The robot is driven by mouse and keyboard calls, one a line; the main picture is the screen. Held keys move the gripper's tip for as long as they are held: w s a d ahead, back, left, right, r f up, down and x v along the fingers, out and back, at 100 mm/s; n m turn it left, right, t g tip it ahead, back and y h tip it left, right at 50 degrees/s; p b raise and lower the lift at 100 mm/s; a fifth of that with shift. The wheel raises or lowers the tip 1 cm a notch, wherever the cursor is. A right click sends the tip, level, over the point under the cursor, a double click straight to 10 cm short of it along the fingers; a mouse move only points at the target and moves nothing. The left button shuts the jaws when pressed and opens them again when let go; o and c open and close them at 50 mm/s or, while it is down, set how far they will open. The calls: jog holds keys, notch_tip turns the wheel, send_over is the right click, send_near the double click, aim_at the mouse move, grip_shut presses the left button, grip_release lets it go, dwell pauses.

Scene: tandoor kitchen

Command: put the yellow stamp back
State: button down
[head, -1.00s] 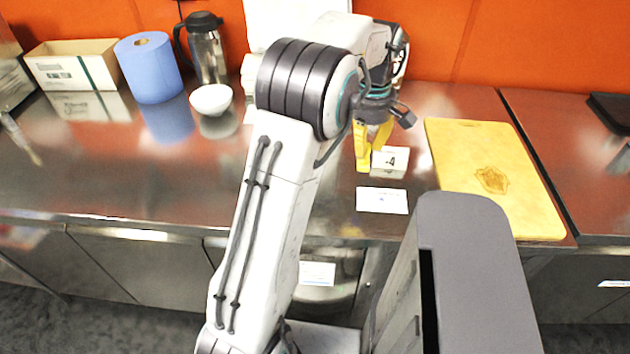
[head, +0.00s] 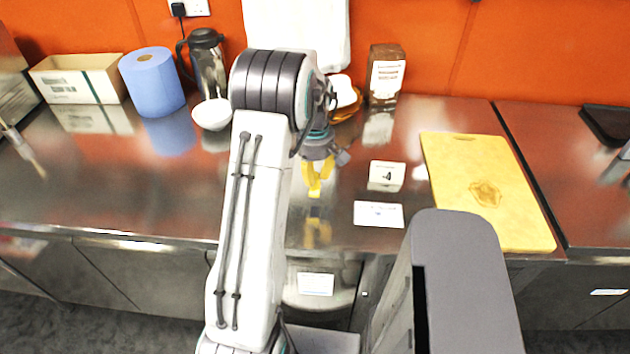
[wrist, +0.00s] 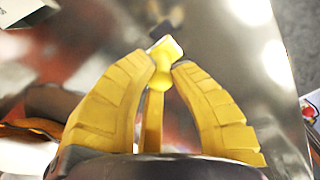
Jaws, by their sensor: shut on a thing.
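My gripper (head: 317,186) hangs over the steel counter, left of the small white box, with its yellow fingers pointing down. In the wrist view my gripper (wrist: 162,68) is shut on the yellow stamp (wrist: 162,80). In the head view only a bright yellow bit of the stamp (head: 315,193) shows below the fingers. It seems to be above the counter, but the exact gap is hard to tell.
A small white box marked 4 (head: 386,174) and a white card (head: 378,214) are on the counter (head: 260,205). A yellow cutting board (head: 485,190) lies at right. A brown bag (head: 386,75), white bowl (head: 212,114), blue roll (head: 152,82) and jug (head: 208,65) stand farther back.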

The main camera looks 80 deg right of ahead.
aim_at(315, 185)
jog(key=shift+a+f+p, duration=0.1)
jog(key=shift+f+p, duration=0.65)
jog(key=shift+p, duration=0.5)
jog(key=shift+f, duration=1.15)
jog(key=shift+f, duration=0.2)
jog(key=c, duration=1.2)
grip_release()
jog(key=shift+r, duration=0.1)
